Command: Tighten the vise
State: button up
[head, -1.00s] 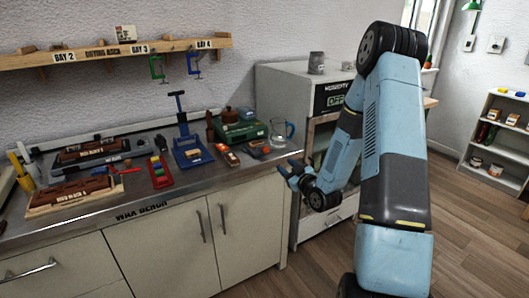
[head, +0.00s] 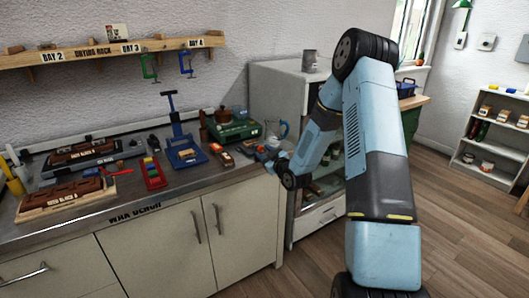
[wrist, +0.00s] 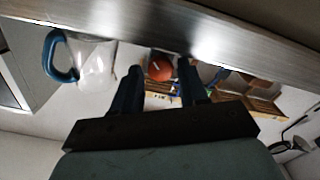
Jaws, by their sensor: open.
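A blue device with an upright post and a crossbar on top (head: 180,135) stands on the bench; it may be the vise, but I cannot tell for sure. My gripper (head: 268,152) is at the right end of the bench, to the right of this device and close to the glass mug. In the wrist view my gripper (wrist: 160,75) is open, its two dark blue fingers apart. A round orange-red thing (wrist: 160,67) shows between them, and no contact with it is visible. I cannot make out the blue device in the wrist view.
A glass mug with a blue handle (head: 277,131) stands beside my gripper; it also shows in the wrist view (wrist: 92,62). A green case (head: 234,131) is behind. A red tray (head: 153,174) and wooden boards lie left. A cabinet (head: 268,85) stands right. Clamps (head: 186,64) hang above.

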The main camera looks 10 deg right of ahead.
jog(key=shift+x, duration=0.9)
jog(key=shift+c, duration=0.4)
jog(key=c, duration=0.6)
jog(key=shift+d, duration=0.2)
jog(key=shift+c, duration=0.4)
jog(key=shift+a, duration=0.1)
jog(key=shift+m, duration=3.2)
